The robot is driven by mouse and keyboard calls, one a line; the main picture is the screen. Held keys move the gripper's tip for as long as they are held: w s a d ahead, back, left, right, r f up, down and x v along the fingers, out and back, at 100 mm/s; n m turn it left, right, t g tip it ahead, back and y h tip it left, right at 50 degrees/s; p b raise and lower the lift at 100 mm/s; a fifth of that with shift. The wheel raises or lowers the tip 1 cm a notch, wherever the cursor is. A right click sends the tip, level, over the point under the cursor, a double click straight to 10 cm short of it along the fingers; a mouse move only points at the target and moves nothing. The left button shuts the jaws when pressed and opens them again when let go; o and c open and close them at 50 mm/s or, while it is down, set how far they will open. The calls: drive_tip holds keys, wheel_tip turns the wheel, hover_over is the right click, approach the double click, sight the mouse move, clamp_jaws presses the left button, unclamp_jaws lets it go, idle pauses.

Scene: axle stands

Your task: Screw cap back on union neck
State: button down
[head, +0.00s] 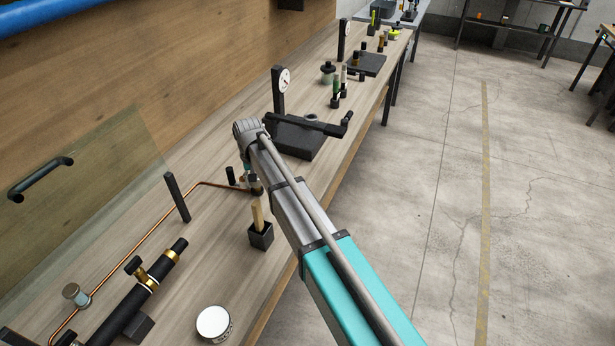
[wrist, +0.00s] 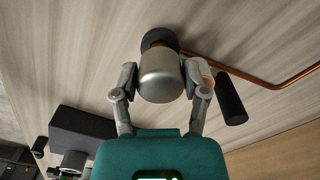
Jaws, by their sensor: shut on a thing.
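A smooth silver cylindrical cap (wrist: 160,80) sits between the two fingers of my gripper (wrist: 160,88) in the wrist view, with the fingers closed on its sides. Beyond the cap is a dark round base with a copper-coloured edge, the union fitting (wrist: 157,38), at the end of a copper pipe (wrist: 265,83). The cap covers the neck, and I cannot tell whether they touch or the thread is engaged. In the head view my gripper (head: 249,178) is low over the bench at the pipe's end, and the cap is too small to make out clearly.
A short black cylinder (head: 231,175) stands close beside my gripper. A black holder with a wooden handle (head: 259,234) stands nearer. A dark plate with a dial gauge (head: 297,137) lies beyond. A round tin (head: 214,323) and black tube assembly (head: 135,305) are nearer on the bench.

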drive_tip(key=shift+m, duration=0.9)
unclamp_jaws()
